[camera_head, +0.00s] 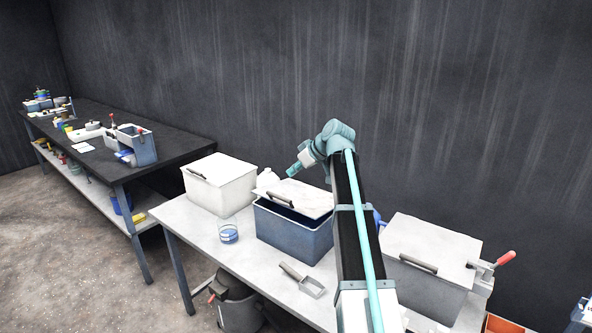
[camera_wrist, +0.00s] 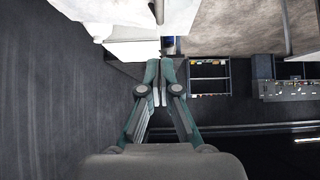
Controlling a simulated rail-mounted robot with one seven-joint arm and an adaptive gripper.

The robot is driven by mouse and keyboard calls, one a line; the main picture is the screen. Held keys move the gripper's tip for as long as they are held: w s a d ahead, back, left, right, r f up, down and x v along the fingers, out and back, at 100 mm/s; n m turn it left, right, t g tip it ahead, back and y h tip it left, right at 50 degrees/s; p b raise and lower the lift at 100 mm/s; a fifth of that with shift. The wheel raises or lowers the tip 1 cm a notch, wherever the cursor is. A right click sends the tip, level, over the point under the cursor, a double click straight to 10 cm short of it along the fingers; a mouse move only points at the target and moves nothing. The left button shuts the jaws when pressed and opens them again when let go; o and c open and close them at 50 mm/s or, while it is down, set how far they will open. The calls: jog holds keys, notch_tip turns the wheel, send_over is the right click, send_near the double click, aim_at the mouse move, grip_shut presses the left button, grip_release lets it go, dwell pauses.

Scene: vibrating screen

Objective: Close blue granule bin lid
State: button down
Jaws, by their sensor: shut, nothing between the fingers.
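The blue granule bin (camera_head: 290,238) stands on the light table in the head view, between two other bins. Its white lid (camera_head: 308,196) is ajar, with a dark gap below its front edge. A dark handle (camera_head: 280,199) is on the lid's front left part. My gripper (camera_head: 289,175) is above and behind the left part of the lid, apart from the handle. In the wrist view my gripper (camera_wrist: 160,70) is shut and empty, with its fingertips together. I cannot surely identify the blue bin or its lid in the wrist view.
A white bin (camera_head: 219,188) stands left of the blue bin; a grey bin (camera_head: 426,262) stands to the right. A white bottle (camera_head: 267,177) is behind. The dark wall (camera_head: 420,110) rises behind the table.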

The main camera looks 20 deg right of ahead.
jog(key=p+x, duration=0.2)
jog(key=x, duration=0.4)
jog(key=shift+w+a+f, duration=0.2)
jog(key=shift+w, duration=0.1)
notch_tip(320, 180, down, 2)
jog(key=shift+f+p, duration=0.15)
jog(key=shift+p, duration=0.4)
jog(key=shift+f+p, duration=0.35)
jog(key=shift+f, duration=0.65)
